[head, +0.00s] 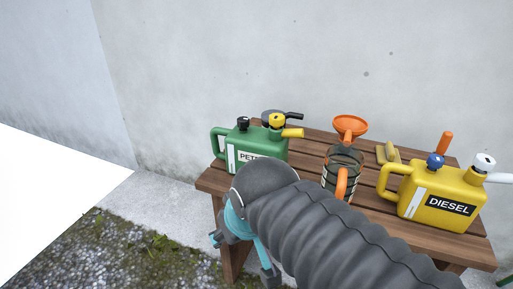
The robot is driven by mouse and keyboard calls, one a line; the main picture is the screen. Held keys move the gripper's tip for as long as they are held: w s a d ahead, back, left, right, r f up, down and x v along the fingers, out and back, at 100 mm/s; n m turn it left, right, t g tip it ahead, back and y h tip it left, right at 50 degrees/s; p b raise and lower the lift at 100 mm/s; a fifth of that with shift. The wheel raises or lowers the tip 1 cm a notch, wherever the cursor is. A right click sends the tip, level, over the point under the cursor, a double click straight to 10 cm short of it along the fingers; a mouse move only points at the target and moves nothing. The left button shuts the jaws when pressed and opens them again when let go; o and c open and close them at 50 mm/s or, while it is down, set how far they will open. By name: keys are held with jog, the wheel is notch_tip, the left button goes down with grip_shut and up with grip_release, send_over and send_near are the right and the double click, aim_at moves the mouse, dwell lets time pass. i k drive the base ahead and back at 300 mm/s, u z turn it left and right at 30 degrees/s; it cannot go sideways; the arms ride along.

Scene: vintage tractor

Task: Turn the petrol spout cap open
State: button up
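The green petrol can (231,146) stands upright at the left end of the wooden table. A yellow spout (293,133) points right below that cap. My gripper (242,258) hangs in front of and below the can, near the table's front left edge, apart from the can. Its two fingers look spread and empty; my arm partly hides them.
The table (314,146) also holds an orange funnel (350,126) over a glass jug (342,162), a yellow object (388,152) and a yellow diesel can (431,211) with blue and white caps. A dark spouted object (293,115) stands behind the petrol can. A wall closes the back.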

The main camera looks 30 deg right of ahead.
aim_at(277, 120)
jog(key=u, duration=1.3)
jog(key=k, duration=1.05)
jog(key=z, duration=1.15)
jog(key=i, duration=1)
